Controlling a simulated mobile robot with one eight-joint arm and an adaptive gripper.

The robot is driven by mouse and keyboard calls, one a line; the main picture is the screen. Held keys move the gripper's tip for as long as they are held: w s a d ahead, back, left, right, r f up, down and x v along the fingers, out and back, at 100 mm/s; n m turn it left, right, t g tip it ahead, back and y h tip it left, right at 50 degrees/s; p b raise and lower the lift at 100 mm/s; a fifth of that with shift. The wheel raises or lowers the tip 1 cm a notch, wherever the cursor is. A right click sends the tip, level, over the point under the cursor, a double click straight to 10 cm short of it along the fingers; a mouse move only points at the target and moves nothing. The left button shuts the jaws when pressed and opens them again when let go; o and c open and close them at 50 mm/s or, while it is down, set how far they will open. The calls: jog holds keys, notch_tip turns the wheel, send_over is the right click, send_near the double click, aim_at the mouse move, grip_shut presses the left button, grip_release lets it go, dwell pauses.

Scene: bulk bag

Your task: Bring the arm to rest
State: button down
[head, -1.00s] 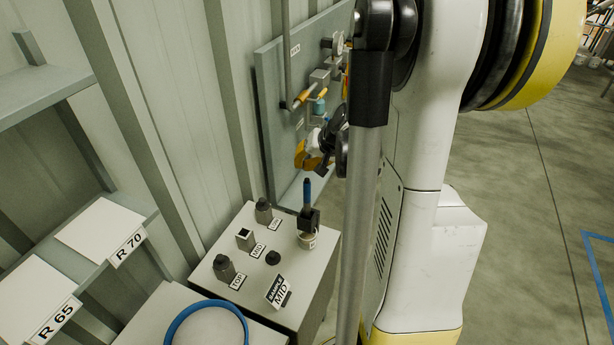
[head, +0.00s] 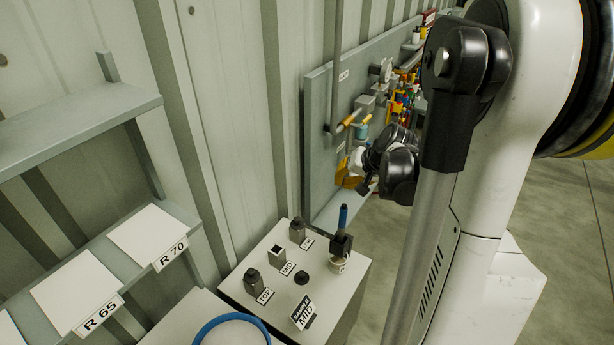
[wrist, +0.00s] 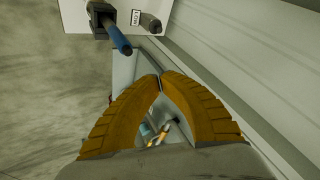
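My gripper (head: 348,175) shows in the head view as orange fingers below a black and white wrist, in front of the wall panel and above the white cabinet's height. In the wrist view my gripper's two ribbed orange fingers (wrist: 160,77) meet at their tips. Nothing shows held between them. My white arm and a grey rod fill the right of the head view and hide part of the room.
A white cabinet (head: 328,294) carries small containers labelled TOP, MID and LOW, a SAMPLE MID sign (head: 303,313) and a blue-handled tool (head: 343,218). A panel (head: 318,130) with valves stands behind. Shelves (head: 80,130) are left. Open floor (head: 580,220) is right.

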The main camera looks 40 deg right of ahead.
jog(key=s+a+f+n+b, duration=0.2)
jog(key=a+b, duration=0.3)
jog(key=a, duration=0.4)
jog(key=s+a+f+n+b, duration=0.1)
jog(key=a+n+b, duration=0.1)
jog(key=a+b, duration=0.45)
jog(key=s+a+f+n+b, duration=0.5)
jog(key=s+a+f+b, duration=0.2)
jog(key=a, duration=0.6)
jog(key=s, duration=0.2)
jog(key=shift+s+a, duration=0.3)
jog(key=shift+s, duration=0.1)
jog(key=shift+f, duration=0.1)
dwell(0.7)
